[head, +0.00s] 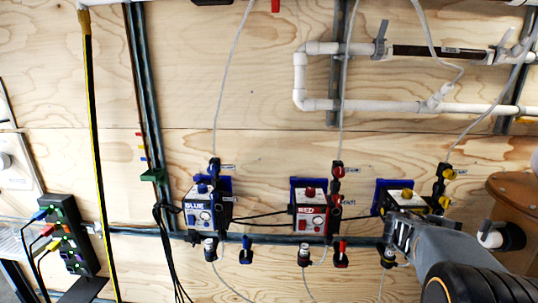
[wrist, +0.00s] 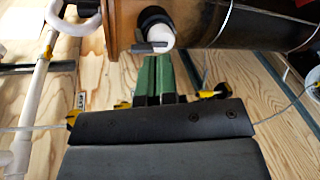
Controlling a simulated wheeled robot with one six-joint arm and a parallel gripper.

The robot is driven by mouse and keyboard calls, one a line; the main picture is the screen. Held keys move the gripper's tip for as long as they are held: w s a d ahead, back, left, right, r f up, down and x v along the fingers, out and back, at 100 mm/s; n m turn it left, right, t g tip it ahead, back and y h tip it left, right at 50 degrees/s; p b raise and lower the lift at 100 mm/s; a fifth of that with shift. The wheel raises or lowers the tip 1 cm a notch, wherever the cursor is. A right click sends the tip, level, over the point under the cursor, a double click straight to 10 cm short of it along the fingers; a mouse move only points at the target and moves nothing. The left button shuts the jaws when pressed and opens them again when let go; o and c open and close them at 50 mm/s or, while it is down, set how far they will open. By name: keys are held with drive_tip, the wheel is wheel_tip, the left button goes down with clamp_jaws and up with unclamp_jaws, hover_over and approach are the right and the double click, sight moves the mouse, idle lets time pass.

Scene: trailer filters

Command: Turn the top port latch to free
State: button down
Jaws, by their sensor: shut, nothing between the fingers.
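In the head view a black port fitting with yellow latches stands right of the yellow-topped box (head: 397,197). Its upper yellow latch (head: 449,173) is clear of my arm; a lower yellow one (head: 444,202) sits beneath it. I cannot tell which latch is the task's top port latch. My gripper (head: 403,228) is in front of the lower part of the yellow-topped box; its fingertips are hard to make out there. In the wrist view my gripper's green fingers (wrist: 158,75) are together and hold nothing. Yellow parts show beside them, one at right (wrist: 216,91).
A blue-labelled box (head: 204,208) and a red-labelled box (head: 310,210) are mounted to the left on the plywood wall. White pipes (head: 370,107) run above. A brown wooden part (head: 515,205) with a white spout (head: 490,238) is close right of my arm. Thin tubes hang across the wall.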

sight(484, 223)
drive_tip(key=shift+w+d+f+n+t+h+b, duration=0.15)
drive_tip(key=shift+w+d+n+h, duration=0.3)
drive_tip(key=shift+d, duration=1.5)
drive_tip(key=shift+w+d+f+n+t+h+b, duration=0.15)
drive_tip(key=shift+w+d+h, duration=0.4)
drive_tip(key=shift+d, duration=1.45)
drive_tip(key=shift+w+d+f+n+h+b, duration=0.25)
drive_tip(key=shift+w+d+n+h, duration=0.25)
drive_tip(key=shift+d, duration=1.45)
drive_tip(key=shift+w, duration=0.65)
drive_tip(key=shift+w+r+b, duration=0.55)
drive_tip(key=shift+r+b, duration=0.3)
drive_tip(key=shift+b, duration=1.05)
drive_tip(key=shift+s+r, duration=0.25)
drive_tip(key=shift+r, duration=0.05)
drive_tip(key=shift+a+b, duration=0.15)
drive_tip(key=shift+b, duration=0.15)
drive_tip(key=shift+a+f, duration=0.1)
drive_tip(key=shift+a, duration=0.2)
drive_tip(key=shift+a+b, duration=1.25)
drive_tip(key=shift+a, duration=1.35)
